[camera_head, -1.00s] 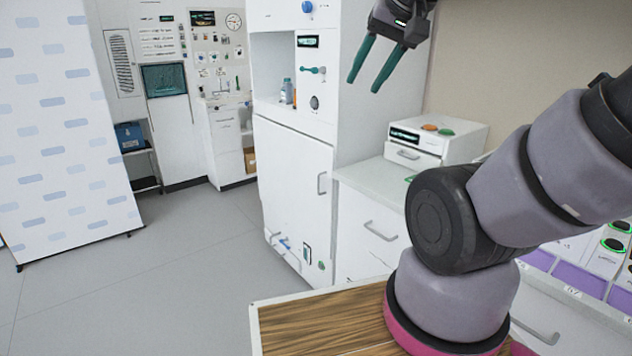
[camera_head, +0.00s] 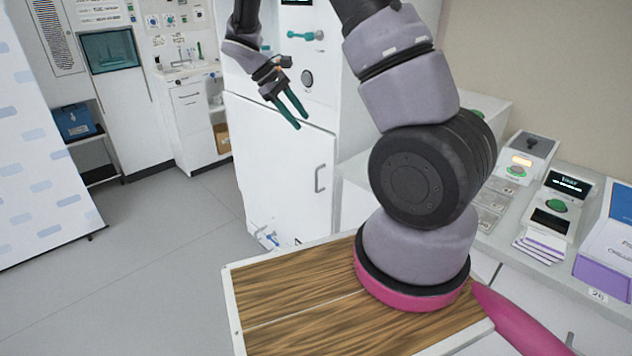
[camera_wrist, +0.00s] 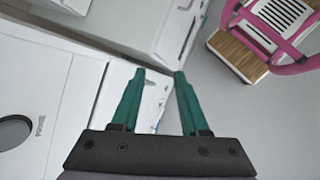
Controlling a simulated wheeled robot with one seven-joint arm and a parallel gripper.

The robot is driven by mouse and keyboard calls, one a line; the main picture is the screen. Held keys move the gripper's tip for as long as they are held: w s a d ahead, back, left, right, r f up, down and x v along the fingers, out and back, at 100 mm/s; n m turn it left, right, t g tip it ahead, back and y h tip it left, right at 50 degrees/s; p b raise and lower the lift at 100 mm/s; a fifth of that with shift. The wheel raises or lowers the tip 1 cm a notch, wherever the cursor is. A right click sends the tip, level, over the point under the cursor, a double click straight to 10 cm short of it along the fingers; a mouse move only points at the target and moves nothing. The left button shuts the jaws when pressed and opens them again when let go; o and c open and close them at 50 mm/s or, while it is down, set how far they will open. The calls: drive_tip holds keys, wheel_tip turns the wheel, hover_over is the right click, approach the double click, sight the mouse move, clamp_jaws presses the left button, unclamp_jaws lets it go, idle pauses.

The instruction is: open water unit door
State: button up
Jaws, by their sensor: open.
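The water unit is the tall white cabinet at the upper middle of the head view, with a large white door (camera_head: 275,165) below its control panel. The door looks closed. Its grey vertical handle (camera_head: 319,178) is on the right side of the door. My gripper (camera_head: 302,121) is open and empty, its two green fingers pointing down and right. In the head view it overlaps the panel and the door's top edge, above and left of the handle. In the wrist view, the open fingers (camera_wrist: 160,72) have nothing between them that they touch.
A counter with small devices (camera_head: 553,205) runs along the right. A white patterned panel (camera_head: 40,170) stands at the left. Grey floor (camera_head: 150,260) is open left of the unit. My own wooden-topped base is at the bottom.

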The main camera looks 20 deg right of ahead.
drive_tip(key=w+f+n+h, duration=0.4)
drive_tip(key=f+n+h, duration=0.15)
drive_tip(key=f, duration=0.85)
drive_tip(key=n+t+h, duration=0.6)
drive_tip(key=n, duration=0.2)
approach(316, 191)
wheel_tip(316, 191, up, 5)
drive_tip(key=shift+y, duration=0.25)
drive_tip(key=d, duration=0.3)
drive_tip(key=w+d, duration=0.1)
drive_tip(key=d, duration=0.2)
drive_tip(key=w+d, duration=0.1)
drive_tip(key=d, duration=0.3)
drive_tip(key=shift+w+f, duration=0.15)
drive_tip(key=shift+f, duration=0.05)
clamp_jaws()
